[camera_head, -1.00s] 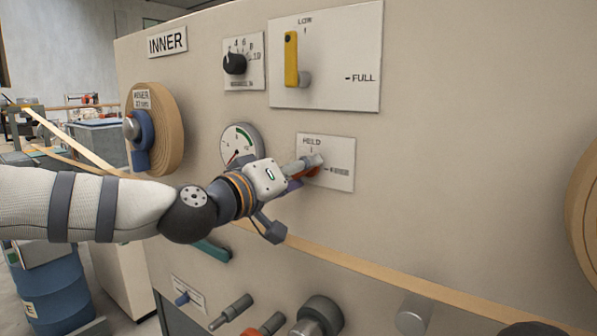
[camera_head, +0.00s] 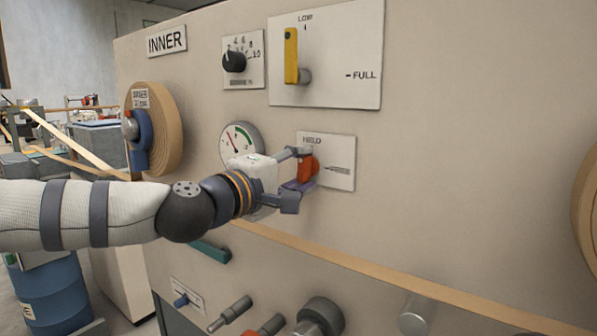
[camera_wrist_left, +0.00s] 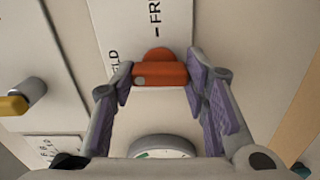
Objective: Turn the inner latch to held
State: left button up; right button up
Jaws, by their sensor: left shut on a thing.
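The inner latch is an orange-red handle (camera_head: 308,167) on a white plate (camera_head: 341,174) marked HELD at its top and with a second mark at its right. My left gripper (camera_head: 302,171) is shut on this handle, one finger above it and one below. In the left wrist view the handle (camera_wrist_left: 160,73) lies across between the purple finger pads, the HELD lettering off its left end and the FREE lettering beyond it. In the head view the handle looks about upright, below the HELD mark. My right gripper is not in view.
A round gauge (camera_head: 243,137) sits left of the latch plate, partly behind my left gripper. Above are a black knob (camera_head: 234,62) and a yellow lever (camera_head: 291,55). A tan strip (camera_head: 372,270) runs below, with knobs and handles under it. A tan roll (camera_head: 170,130) is at the left.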

pick_arm(q)
jog(key=shift+n, duration=0.5)
jog(key=o, duration=1.1)
jog(key=shift+o, duration=0.2)
jog(key=v, duration=1.2)
jog(key=shift+d+f, duration=0.1)
